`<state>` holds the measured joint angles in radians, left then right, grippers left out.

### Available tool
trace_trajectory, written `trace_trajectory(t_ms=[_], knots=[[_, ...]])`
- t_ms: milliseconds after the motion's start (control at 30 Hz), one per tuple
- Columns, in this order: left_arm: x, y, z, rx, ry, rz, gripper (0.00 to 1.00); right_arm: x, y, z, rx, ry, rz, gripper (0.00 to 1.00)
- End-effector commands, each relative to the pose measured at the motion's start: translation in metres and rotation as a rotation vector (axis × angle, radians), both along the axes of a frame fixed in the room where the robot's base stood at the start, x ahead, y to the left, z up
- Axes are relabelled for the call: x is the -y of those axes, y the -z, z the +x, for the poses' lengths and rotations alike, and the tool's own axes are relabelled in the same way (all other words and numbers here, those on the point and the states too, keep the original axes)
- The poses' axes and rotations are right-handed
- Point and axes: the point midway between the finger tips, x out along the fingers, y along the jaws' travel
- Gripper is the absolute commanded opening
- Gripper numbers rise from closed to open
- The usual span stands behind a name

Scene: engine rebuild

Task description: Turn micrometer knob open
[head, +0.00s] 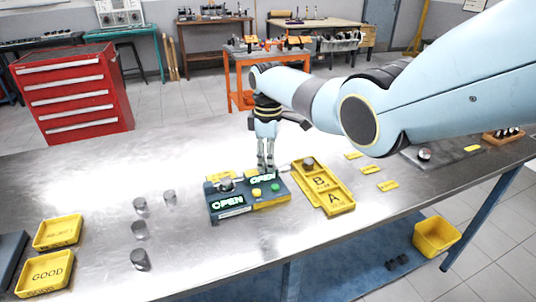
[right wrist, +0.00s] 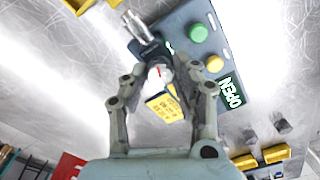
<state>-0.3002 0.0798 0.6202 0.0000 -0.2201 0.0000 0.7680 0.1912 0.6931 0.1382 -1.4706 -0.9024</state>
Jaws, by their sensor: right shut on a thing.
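The dark micrometer station (head: 232,212) sits on the steel bench, with two green displays that read OPEN and green and yellow buttons on its top. My right gripper (head: 265,166) reaches down to its back edge. In the right wrist view, my right gripper (right wrist: 163,84) has its fingers on either side of the pale micrometer knob (right wrist: 160,74), which carries a red mark, and is shut on it. The dark sleeve and metal barrel run up from the knob. In the head view the fingers mostly hide the knob. My left gripper is not in view.
A yellow tray marked A and B (head: 337,207) lies right of the station, with a grey cylinder in it. Several grey cylinders (head: 140,229) stand to the left. Yellow trays, one marked GOOD (head: 45,288), lie at far left. A yellow bin (head: 436,237) is below right.

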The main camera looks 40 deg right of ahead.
Motion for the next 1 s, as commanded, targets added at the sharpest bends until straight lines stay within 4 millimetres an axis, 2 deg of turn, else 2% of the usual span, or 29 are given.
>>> trace_trajectory(t_ms=[300,1000], knots=[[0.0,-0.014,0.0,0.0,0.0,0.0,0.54,0.0,-0.002,0.0,-0.001,0.301,-0.001,0.0],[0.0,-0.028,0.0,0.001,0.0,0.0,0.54,0.0,-0.001,0.001,0.001,0.965,-0.001,0.0]])
